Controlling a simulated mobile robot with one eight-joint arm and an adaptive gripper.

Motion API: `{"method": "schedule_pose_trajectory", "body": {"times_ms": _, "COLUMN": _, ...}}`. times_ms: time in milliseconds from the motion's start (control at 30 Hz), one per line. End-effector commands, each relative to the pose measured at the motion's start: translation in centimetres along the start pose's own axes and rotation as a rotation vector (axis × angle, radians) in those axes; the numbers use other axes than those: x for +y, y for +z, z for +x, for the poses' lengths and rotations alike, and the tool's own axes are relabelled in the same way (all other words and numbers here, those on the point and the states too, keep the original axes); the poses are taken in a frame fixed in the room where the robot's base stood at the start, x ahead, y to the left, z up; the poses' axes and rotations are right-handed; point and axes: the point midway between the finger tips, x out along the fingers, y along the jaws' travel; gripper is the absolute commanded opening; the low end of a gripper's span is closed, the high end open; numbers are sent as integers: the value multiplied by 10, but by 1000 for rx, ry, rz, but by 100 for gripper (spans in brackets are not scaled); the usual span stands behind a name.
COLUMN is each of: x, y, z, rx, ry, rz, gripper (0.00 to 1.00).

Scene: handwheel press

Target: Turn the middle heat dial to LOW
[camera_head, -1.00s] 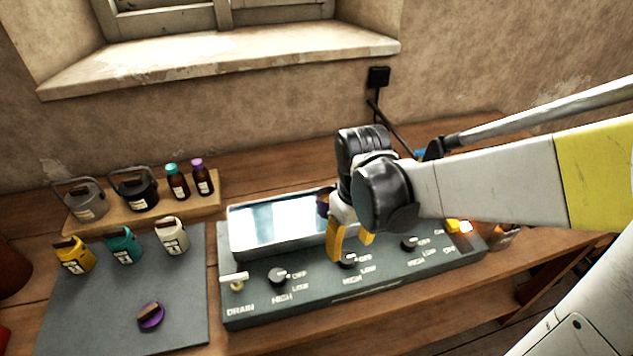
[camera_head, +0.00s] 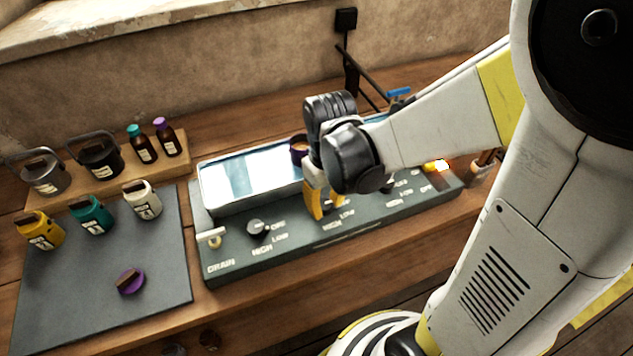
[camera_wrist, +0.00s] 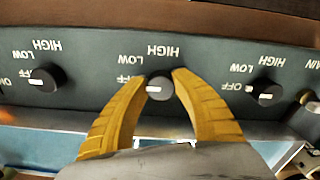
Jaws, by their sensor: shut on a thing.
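The middle heat dial (camera_wrist: 160,88) is a round black knob on the dark panel, with a white pointer mark. My gripper (camera_wrist: 160,80) is shut on it, one yellow finger on each side. In the wrist view, which shows the panel upside down, the mark points left, towards the OFF label and not at LOW (camera_wrist: 130,60) or HIGH. In the head view my gripper (camera_head: 328,208) is down at the panel (camera_head: 290,252) and its fingers hide the middle dial.
A left dial (camera_head: 257,228) and a drain tap (camera_head: 212,238) sit left on the panel. A water-filled tray (camera_head: 250,177) lies behind. A grey mat (camera_head: 75,290) holds several small jugs and a purple-rimmed item (camera_head: 130,281). A lit orange light (camera_head: 440,166) is at right.

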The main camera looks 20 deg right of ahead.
Motion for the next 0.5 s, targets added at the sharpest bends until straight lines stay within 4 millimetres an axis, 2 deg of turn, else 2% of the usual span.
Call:
{"method": "schedule_pose_trajectory", "body": {"times_ms": 267, "x": 0, "y": 0, "z": 0, "rx": 0, "ry": 0, "rz": 29, "gripper": 1}}
{"method": "schedule_pose_trajectory", "body": {"times_ms": 500, "x": -1, "y": 0, "z": 1, "rx": -1, "ry": 0, "rz": 153, "gripper": 1}}
